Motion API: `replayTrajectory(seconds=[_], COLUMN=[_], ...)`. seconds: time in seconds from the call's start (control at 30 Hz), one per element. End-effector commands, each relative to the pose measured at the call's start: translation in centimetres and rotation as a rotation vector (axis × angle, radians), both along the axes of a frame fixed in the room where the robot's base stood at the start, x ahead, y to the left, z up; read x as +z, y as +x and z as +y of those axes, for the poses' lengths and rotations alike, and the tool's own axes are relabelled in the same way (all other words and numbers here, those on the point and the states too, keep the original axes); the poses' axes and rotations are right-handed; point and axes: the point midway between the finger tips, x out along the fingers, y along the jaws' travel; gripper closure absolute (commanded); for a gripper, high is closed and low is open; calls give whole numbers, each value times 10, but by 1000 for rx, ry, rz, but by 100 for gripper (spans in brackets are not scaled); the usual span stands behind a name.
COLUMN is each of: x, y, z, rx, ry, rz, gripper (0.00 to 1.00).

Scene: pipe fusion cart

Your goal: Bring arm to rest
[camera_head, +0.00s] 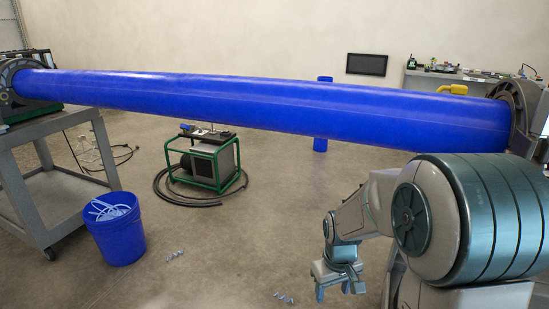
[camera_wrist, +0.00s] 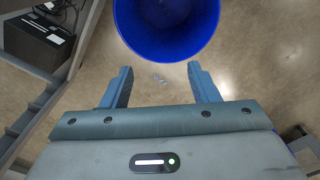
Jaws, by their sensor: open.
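My gripper (camera_head: 340,285) hangs low at the lower right of the head view, fingers pointing down. In the wrist view my gripper (camera_wrist: 160,88) has its two fingers spread wide apart, with nothing between them but floor further off. My arm is bent, with its large teal-banded joint at the right of the head view. A long blue pipe (camera_head: 260,97) runs across the head view behind and above my gripper, apart from it.
A blue bucket (camera_head: 117,232) with pale strips inside stands beside a grey cart (camera_head: 60,205) at left. A green-framed machine (camera_head: 206,160) with a black hose stands under the pipe. Small clear pieces (camera_head: 175,254) lie on the floor. A bench (camera_head: 440,80) stands at back right. The middle floor is mostly free.

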Motion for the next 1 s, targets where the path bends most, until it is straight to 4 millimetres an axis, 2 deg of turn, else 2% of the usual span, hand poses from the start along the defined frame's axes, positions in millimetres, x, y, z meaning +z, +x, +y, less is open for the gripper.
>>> replayTrajectory(seconds=[0.03,0.1,0.4,0.6,0.7,0.8,1.0], x=[43,76,203,276,303,321,332], y=[-8,-19,-72,-111,-127,-140,-152], z=[0,-1,-2,-3,-3,-3,-3], rx=[-19,-46,-165,-244,-276,-301,-324], ry=[-1,-1,12,31,41,49,58], rz=[-19,-35,-107,-154,-172,-186,-195], gripper=[45,45,45,45,45,45,45])
